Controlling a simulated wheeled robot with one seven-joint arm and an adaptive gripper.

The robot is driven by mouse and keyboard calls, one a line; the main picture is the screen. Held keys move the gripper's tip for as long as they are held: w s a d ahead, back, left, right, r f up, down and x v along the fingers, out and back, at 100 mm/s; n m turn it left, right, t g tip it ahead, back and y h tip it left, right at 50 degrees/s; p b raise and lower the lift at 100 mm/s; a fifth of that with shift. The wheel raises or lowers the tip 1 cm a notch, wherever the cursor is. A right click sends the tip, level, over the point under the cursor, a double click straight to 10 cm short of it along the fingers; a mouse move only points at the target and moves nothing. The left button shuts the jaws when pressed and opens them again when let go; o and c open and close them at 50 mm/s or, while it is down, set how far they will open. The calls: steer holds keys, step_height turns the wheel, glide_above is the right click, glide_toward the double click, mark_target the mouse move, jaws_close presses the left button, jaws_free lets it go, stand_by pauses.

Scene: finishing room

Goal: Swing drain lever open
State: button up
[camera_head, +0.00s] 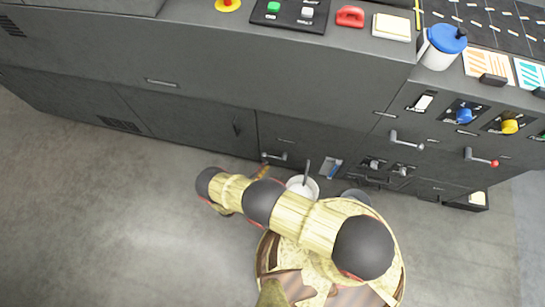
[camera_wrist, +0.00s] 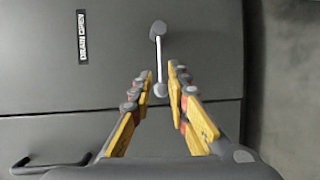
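The drain lever (camera_wrist: 159,58) shows in the wrist view as a thin pale rod between a grey pivot at the top and a grey knob at its lower end. A "DRAIN OPEN" label (camera_wrist: 82,37) is on the panel to its left. My gripper (camera_wrist: 159,69) is open, with one yellow finger on each side of the rod and knob. I cannot tell whether either finger touches it. In the head view a small grey lever (camera_head: 275,156), which looks like the same one, is low on the cabinet beside my gripper's orange finger (camera_head: 261,172). My arm hides most of the gripper there.
The dark cabinet front (camera_head: 180,115) spans the head view. Other levers (camera_head: 405,141) and one with a red knob (camera_head: 481,158) are to the right. A white bucket (camera_head: 302,187) stands near my arm. A black handle (camera_wrist: 45,166) is at lower left in the wrist view. The floor at left is clear.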

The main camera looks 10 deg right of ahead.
steer(key=b+x, duration=0.1)
steer(key=x, duration=0.6)
steer(key=shift+w+d+f, duration=0.2)
steer(key=shift+w+f, duration=0.05)
jaws_close()
stand_by(0.6)
